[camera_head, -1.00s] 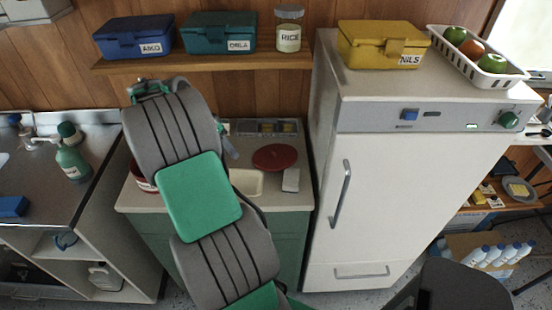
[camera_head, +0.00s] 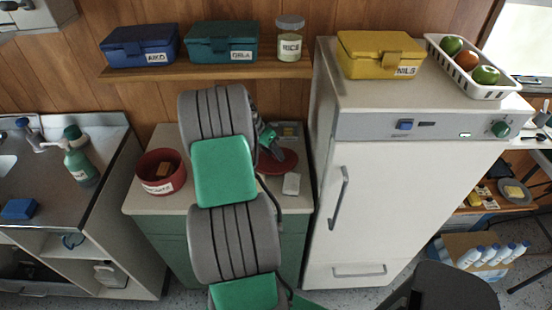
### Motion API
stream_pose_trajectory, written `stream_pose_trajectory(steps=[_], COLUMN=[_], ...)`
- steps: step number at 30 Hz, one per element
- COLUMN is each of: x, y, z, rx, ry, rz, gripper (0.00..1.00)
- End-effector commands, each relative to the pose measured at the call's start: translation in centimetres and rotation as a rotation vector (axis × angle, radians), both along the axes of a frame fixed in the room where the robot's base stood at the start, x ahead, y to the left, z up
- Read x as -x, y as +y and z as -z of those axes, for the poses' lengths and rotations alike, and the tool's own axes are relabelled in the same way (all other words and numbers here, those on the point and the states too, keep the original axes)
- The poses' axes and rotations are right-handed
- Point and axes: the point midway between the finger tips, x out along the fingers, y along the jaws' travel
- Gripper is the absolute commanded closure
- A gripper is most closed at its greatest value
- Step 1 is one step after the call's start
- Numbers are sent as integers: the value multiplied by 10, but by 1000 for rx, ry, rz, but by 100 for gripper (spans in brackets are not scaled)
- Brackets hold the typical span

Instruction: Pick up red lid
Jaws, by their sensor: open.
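The red lid (camera_head: 284,164) lies flat on the green cabinet's countertop, right of my arm, which partly covers its left side. My gripper (camera_head: 272,146) is beside and above the back left part of the lid, with its tip angled down toward it. The gripper is open and small in view; I cannot tell whether it touches the lid. A red pot (camera_head: 160,174) with a white label stands on the same counter, left of my arm, with something brown inside.
A pale block (camera_head: 291,184) lies just in front of the lid. The white fridge (camera_head: 400,190) rises close on the right. A wooden shelf (camera_head: 170,73) with labelled boxes and a rice jar (camera_head: 290,42) hangs above.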

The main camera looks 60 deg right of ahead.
Motion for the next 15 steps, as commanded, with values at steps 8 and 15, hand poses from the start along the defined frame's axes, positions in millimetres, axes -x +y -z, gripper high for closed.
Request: stream_pose_trajectory(steps=[8,15], x=[0,0], y=[-1,-1], z=[1,1], rx=[2,2], ry=[-2,-2], rz=[0,0], gripper=[60,79])
